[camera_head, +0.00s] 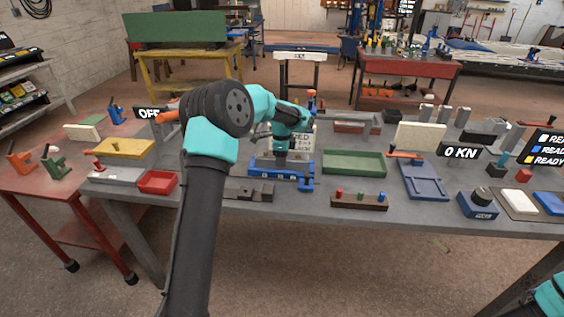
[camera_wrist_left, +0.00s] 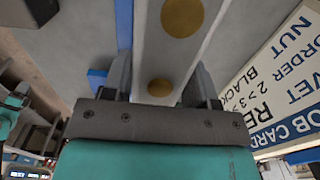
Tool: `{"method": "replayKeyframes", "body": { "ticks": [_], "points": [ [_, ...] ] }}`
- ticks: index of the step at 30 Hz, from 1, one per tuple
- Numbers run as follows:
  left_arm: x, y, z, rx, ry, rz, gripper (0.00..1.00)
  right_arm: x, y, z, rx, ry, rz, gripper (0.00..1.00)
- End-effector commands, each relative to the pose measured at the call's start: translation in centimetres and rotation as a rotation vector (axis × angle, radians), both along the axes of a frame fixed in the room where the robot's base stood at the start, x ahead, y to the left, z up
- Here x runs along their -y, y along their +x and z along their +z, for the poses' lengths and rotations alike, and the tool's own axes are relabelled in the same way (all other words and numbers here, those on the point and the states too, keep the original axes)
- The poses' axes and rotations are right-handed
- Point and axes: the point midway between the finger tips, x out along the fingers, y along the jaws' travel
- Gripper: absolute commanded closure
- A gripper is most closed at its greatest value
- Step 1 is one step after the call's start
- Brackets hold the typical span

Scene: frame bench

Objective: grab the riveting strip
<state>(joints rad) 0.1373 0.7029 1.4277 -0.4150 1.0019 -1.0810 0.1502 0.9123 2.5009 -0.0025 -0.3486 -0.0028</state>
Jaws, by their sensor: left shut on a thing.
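The riveting strip (camera_wrist_left: 172,52), a light grey bar with round gold spots, runs between the fingers of my left gripper (camera_wrist_left: 158,84) in the left wrist view. The gripper is shut on it, one finger on each side. In the head view my left gripper (camera_head: 283,152) points down over a blue fixture (camera_head: 281,170) at the middle of the bench. The strip cannot be made out there behind the gripper. I cannot tell whether it touches the fixture. Only a teal part of my right arm shows at the bottom right; its gripper is out of view.
A job card (camera_wrist_left: 275,85) stands close to the right of the strip in the wrist view. On the bench, a green tray (camera_head: 354,163) and a brown block with coloured pegs (camera_head: 359,201) lie right of the fixture. A red tray (camera_head: 157,182) lies left.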

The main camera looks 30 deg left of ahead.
Motion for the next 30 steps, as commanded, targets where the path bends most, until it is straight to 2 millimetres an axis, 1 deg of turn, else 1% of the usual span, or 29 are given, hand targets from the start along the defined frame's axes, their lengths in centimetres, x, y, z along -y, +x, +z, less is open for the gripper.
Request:
{"method": "replayKeyframes", "body": {
  "ticks": [5,8,11,21,24,27,30],
  "points": [
    [0.0,0.0,0.2,0.002,0.001,0.0,0.86,0.0,0.0,0.0,0.0,0.0,0.0,0.57],
    [0.0,0.1,0.8,0.002,0.001,0.0,0.86,0.0,0.0,0.0,0.0,0.0,0.0,0.57],
    [0.0,0.1,1.9,0.004,0.002,0.0,0.86,0.0,0.0,0.0,0.0,0.0,0.0,0.57],
    [0.0,0.0,7.7,0.004,0.001,0.0,0.86,0.0,0.0,0.0,0.0,0.0,0.0,0.57],
    [0.0,0.1,9.0,0.003,0.001,0.0,0.86,0.0,0.0,0.0,0.0,0.0,0.0,0.57],
    [0.0,0.0,9.8,0.002,0.001,0.0,0.86,0.0,0.0,0.0,0.0,0.0,0.0,0.57],
    [0.0,0.0,10.1,0.001,0.0,0.0,0.86,0.0,0.0,0.0,0.0,0.0,0.0,0.57]
  ]
}}
